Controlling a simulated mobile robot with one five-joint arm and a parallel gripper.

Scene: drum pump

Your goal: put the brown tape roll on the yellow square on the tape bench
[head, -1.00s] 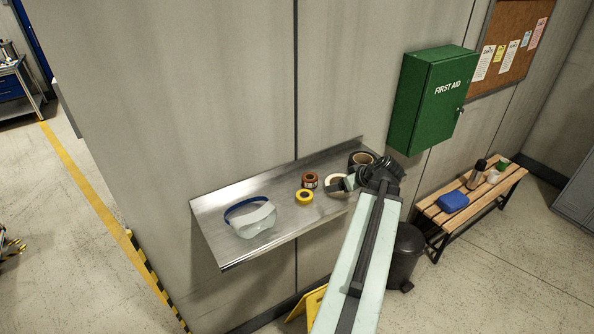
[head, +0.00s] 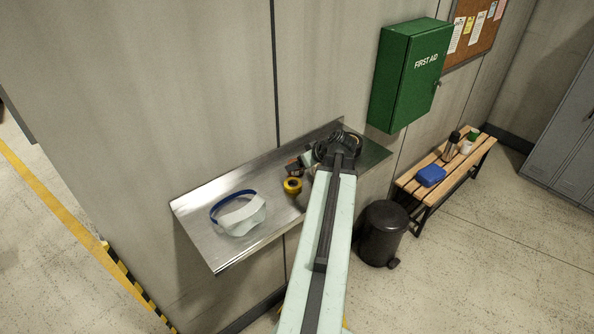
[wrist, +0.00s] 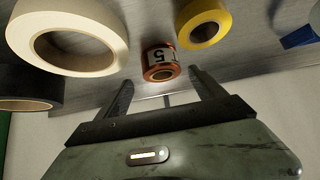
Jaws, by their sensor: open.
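The brown tape roll (wrist: 160,62), a copper-brown roll with a printed label, sits on the steel wall shelf (head: 205,200). In the head view the brown roll (head: 293,169) is partly hidden by my gripper (head: 307,158). In the wrist view my gripper (wrist: 160,78) is open and empty. Its fingers point at the brown roll, which shows just beyond and between the tips, apart from them as far as I can see. The yellow tape roll (wrist: 203,25) lies beside it. I see no yellow square or tape bench.
A cream roll (wrist: 68,40) and a black roll (wrist: 25,95) are on the other side of the brown roll. A green first aid box (head: 405,75) hangs above right; a bin (head: 382,235) and wooden bench (head: 445,175) stand right.

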